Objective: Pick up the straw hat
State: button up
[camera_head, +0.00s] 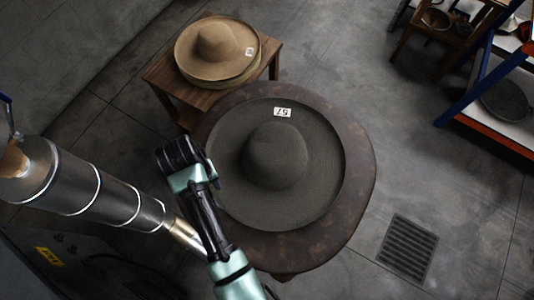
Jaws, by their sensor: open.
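A tan straw hat (216,50) with a wide brim, rounded crown and small white label lies crown up at the upper left. It rests on another tan brim (240,77), stacked on a small wooden table (163,75). My gripper (178,154) is the black end of my teal arm, left of the picture's middle. It is open, below and to the left of the hat and clear of it in the picture. Its fingertips are hard to make out, and nothing shows held in it.
A dark grey hat-shaped form (317,180) labelled 57 fills a round brown plate (361,165) close right of my gripper. A metal pipe (105,198) is at left. A blue and orange shelf (487,132) stands at right. Open floor (340,60) lies between.

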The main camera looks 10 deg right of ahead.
jog(key=shift+w+d+f+p, duration=0.1)
jog(key=shift+f+p, duration=0.15)
jog(key=shift+f, duration=0.85)
jog(key=shift+w+d+f+p, duration=0.1)
jog(key=shift+f+p, duration=0.1)
jog(key=shift+f, duration=0.9)
grip_shut()
